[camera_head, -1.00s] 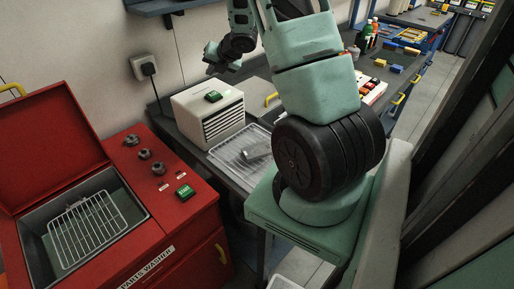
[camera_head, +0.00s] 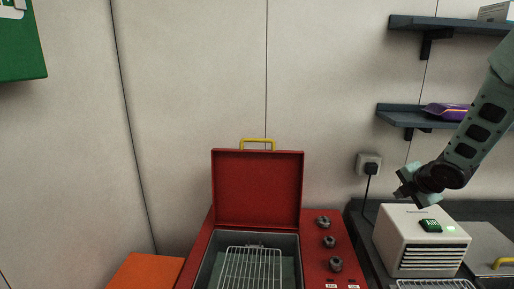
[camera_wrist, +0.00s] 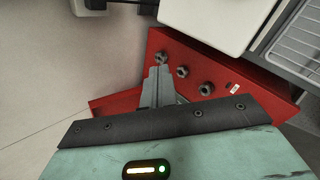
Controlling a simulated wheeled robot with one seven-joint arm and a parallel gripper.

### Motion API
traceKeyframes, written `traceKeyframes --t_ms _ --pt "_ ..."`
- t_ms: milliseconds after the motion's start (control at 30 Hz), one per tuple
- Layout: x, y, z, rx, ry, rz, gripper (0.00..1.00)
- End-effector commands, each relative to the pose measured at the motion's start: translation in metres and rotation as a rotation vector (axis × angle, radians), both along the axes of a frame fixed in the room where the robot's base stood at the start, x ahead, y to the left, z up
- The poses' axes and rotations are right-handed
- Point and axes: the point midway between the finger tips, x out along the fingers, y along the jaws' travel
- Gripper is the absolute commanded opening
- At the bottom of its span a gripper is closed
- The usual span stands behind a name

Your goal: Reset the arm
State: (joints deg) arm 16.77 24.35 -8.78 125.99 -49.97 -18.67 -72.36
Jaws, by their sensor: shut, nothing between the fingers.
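My gripper (camera_head: 408,188) hangs in free air at the right of the head view, just above and left of a white louvred box. It holds nothing. In the wrist view its fingers (camera_wrist: 157,76) are closed together, pointing up the picture. Behind them lies the red parts washer's top with its dark knobs, apart from the fingers as far as I can tell. My arm comes in from the right edge of the head view.
The red parts washer (camera_head: 341,262) stands with its lid (camera_head: 257,190) up and a wire rack (camera_head: 250,270) inside. The white box (camera_head: 420,243) stands on the bench at right. Two wall shelves (camera_head: 450,27) (camera_head: 398,116) hang near my arm; the lower holds a purple packet (camera_head: 446,111). The wall's middle is clear.

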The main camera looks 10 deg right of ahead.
Motion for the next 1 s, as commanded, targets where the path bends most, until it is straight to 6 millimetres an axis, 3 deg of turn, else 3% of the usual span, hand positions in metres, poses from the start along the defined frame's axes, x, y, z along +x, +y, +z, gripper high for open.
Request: traceKeyframes --t_ms 33,167,267,500,733,900,1000 --pt "0.001 0.034 -0.003 0.064 0.01 -0.045 0.0" --pt "-0.015 0.108 -0.005 0.231 0.069 -0.202 0.0" --pt "-0.037 0.162 -0.008 0.343 0.131 -0.314 0.0" --pt "-0.123 0.271 -0.02 0.53 0.322 -0.58 0.0" --pt "-0.233 0.339 -0.032 0.584 0.512 -0.832 0.0" --pt "-0.297 0.358 -0.037 0.567 0.6 -0.977 0.0" --pt "-0.318 0.362 -0.038 0.555 0.627 -1.028 0.0"
